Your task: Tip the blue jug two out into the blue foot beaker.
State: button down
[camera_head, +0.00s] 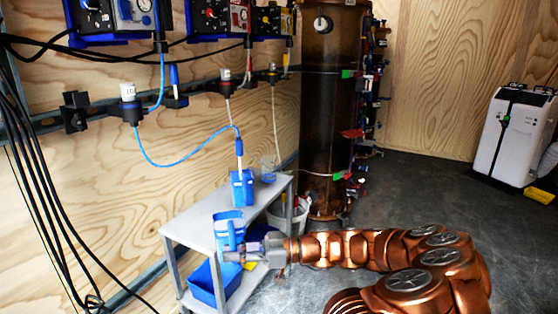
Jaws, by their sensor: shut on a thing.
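A blue jug (229,231) is at the near part of the grey shelf unit, roughly upright. My gripper (236,256) is shut on its lower part from the right. I cannot tell whether the jug rests on the top shelf or is held just clear of it. A clear beaker with a bluish base (268,172), which looks like the blue foot beaker, stands at the far end of the top shelf. Its contents are too small to tell. A second blue jug (242,188) stands between them on the shelf, with a tube's end in or above it.
The grey shelf unit (203,227) stands along the wooden wall, with a blue bin (205,287) on its lower level. Blue tubing (185,163) hangs above the shelf. A tall brown column (329,115) and white bucket (300,215) stand behind. The floor to the right is open.

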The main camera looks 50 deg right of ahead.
aim_at(269, 169)
jog(key=z, duration=1.35)
jog(key=i, duration=0.95)
jog(key=u, duration=0.9)
